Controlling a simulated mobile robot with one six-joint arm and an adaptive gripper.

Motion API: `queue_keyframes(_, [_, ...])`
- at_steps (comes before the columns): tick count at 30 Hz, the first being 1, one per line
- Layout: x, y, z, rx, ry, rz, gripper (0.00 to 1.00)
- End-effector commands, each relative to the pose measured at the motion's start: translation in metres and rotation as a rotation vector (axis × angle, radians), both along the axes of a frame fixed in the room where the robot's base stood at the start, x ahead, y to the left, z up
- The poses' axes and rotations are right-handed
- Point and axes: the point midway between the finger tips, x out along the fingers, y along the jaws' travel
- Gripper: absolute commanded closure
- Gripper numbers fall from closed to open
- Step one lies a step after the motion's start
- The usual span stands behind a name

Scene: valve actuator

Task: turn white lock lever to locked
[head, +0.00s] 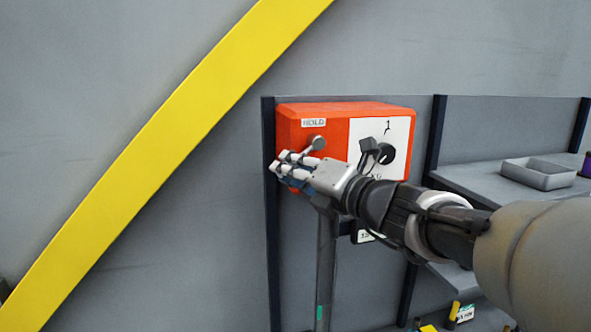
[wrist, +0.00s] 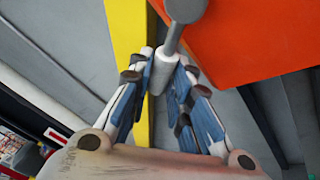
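The white lock lever (wrist: 163,75) shows in the wrist view as a short white handle on a grey arm with a round grey hub. In the head view, its grey hub (head: 318,143) is on the orange box's left part, below the HOLD label; the handle is mostly hidden. My gripper (head: 281,161) is at the lower left of the orange box (head: 335,127). In the wrist view, the fingers of my gripper (wrist: 166,62) lie on either side of the white handle, very close to it. I cannot tell whether they press on it.
A white panel (head: 398,131) on the box's right carries a black knob (head: 385,154), close above my wrist. A grey post (head: 326,270) stands below the box. A yellow diagonal beam (head: 165,140) crosses the left. A grey tray (head: 538,173) sits on a shelf at right.

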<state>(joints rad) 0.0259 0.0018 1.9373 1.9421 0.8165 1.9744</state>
Motion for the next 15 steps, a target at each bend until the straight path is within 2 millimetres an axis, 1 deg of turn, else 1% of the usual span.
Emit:
queue_keyframes(1, [0.0001,-0.0001,-0.0002,0.0,0.0,0.0,0.87])
queue_keyframes(7, [0.0,-0.0002,-0.0002,0.0,0.0,0.0,1.0])
queue_keyframes(15, [0.0001,-0.0002,-0.0001,0.0,0.0,0.0,1.0])
